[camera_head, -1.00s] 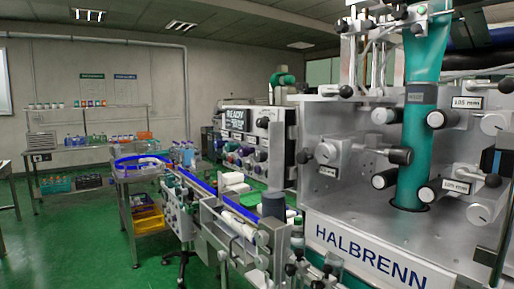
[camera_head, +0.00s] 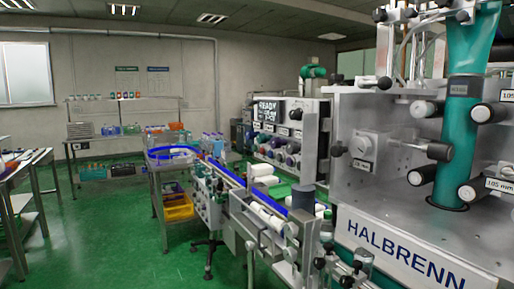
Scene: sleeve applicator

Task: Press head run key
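The sleeve applicator (camera_head: 395,215) fills the right side of the view, a grey machine lettered HALBRENN with a green film tube running down through it. The panel is seen at an angle from some distance. Key labels are too small to read, so I cannot tell which one is the head run key. Neither of my grippers is in view.
A blue-belted conveyor (camera_head: 226,174) runs toward the machine. A round blue-edged table (camera_head: 172,153) stands at its far end. A metal table (camera_head: 28,172) is at the left edge, and shelves (camera_head: 125,128) stand by the back wall. Green floor (camera_head: 110,235) is clear in the left foreground.

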